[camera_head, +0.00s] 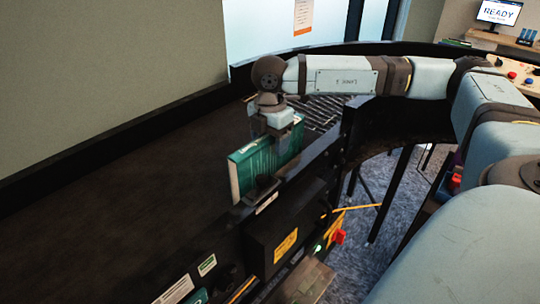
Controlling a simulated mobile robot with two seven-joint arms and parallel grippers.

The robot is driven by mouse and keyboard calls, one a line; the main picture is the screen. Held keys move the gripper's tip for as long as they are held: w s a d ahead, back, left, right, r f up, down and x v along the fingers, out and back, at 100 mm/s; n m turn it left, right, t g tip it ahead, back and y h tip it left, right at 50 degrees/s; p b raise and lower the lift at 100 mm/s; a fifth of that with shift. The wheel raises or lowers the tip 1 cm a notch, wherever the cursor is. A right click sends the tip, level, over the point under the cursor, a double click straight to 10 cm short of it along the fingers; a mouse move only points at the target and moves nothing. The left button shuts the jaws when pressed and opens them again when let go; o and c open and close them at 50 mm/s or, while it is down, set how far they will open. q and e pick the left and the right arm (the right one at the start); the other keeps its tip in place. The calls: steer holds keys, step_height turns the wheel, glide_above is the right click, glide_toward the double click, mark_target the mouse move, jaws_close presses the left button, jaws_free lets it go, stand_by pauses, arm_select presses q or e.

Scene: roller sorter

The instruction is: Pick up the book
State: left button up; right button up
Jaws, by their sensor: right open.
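A teal book (258,168) stands upright on the dark conveyor (110,190), close to its raised side rail. Its pale page edge faces left. My right gripper (277,128) points down at the top of the book, with its jaws open. The gripper overlaps the book's top edge in the picture. I cannot tell whether the fingers touch the book or straddle it. My left gripper is not in view.
Metal rollers (322,110) lie behind the book. The black side rail (330,150) runs along the conveyor's right side. A red switch (338,237) sits on the outer side below it. A monitor reading READY (499,13) stands at the back right.

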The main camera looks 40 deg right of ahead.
steer(key=shift+w+f, duration=0.1)
steer(key=shift+f, duration=0.35)
steer(key=shift+c, duration=0.5)
jaws_close()
steer(key=shift+r, duration=0.1)
steer(key=shift+r, duration=0.1)
